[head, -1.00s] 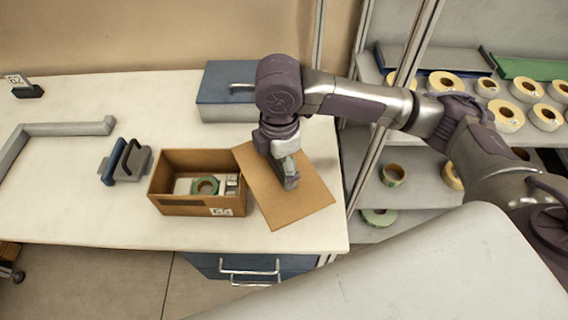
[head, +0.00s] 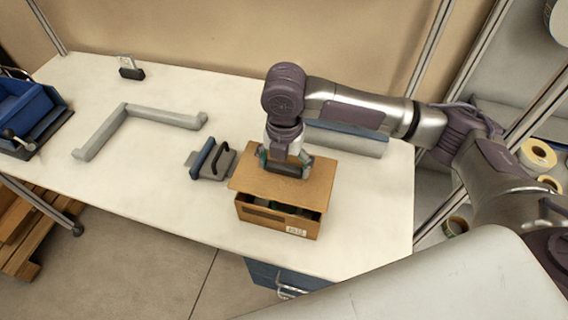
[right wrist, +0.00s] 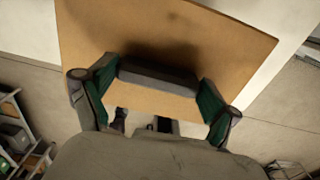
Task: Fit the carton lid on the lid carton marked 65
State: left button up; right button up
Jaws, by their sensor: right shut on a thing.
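The open-topped brown carton (head: 260,212) stands on the white bench, with a small white label (head: 296,231) on its front; the number is too small to read. The flat brown carton lid (head: 319,185) lies over the carton's top, shifted toward the back and left. A dark gap shows at the front, with contents partly visible. I cannot tell whether the lid touches the rim. My right gripper (head: 286,172) is shut on the lid from above. In the right wrist view, the lid (right wrist: 180,35) fills the upper middle, with a grey bar between the fingers. My left gripper is not in view.
A dark-handled grey and blue tool (head: 210,160) lies left of the carton. A grey angled bar (head: 108,128) and a black-based sign holder (head: 130,70) are farther left. A blue-topped box (head: 350,139) is behind. The bench's front left is clear.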

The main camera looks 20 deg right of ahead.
aim_at(284, 177)
notch_tip(284, 177, down, 4)
jog(key=b, duration=0.4)
jog(key=shift+f, duration=0.8)
jog(key=o, duration=0.9)
notch_tip(284, 177, up, 12)
jog(key=shift+r, duration=0.1)
